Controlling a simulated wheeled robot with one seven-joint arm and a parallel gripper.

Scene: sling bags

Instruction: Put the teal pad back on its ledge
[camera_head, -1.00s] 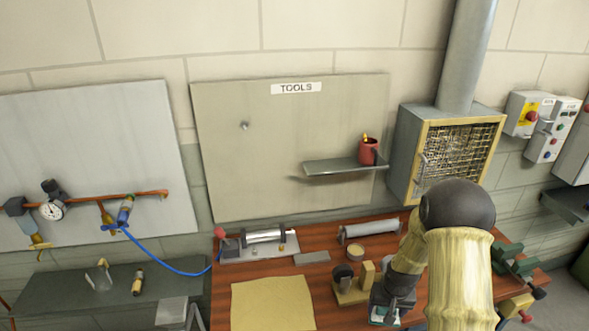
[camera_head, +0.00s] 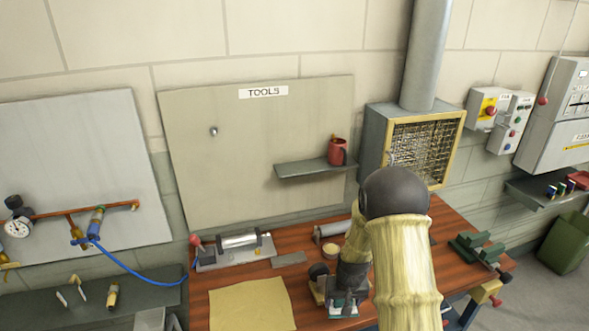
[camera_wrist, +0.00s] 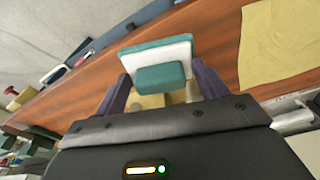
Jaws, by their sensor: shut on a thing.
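The teal pad (camera_wrist: 160,77) is a teal and white block with a raised teal grip, between my fingers in the wrist view. My gripper (camera_wrist: 162,84) is shut on that raised part. In the head view my gripper (camera_head: 345,300) is low over the front of the wooden bench, and a bit of the teal pad (camera_head: 342,309) shows below it. A grey ledge (camera_head: 300,170) juts from the TOOLS board, with a red mug (camera_head: 338,153) at its right end. The left part of this ledge is bare.
On the bench lie a yellow cloth (camera_head: 250,305), a metal roller fixture (camera_head: 235,248) and a green vise-like block (camera_head: 478,248). A caged heater box (camera_head: 415,150) hangs right of the TOOLS board. A dark shelf (camera_head: 530,190) with small items is at far right.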

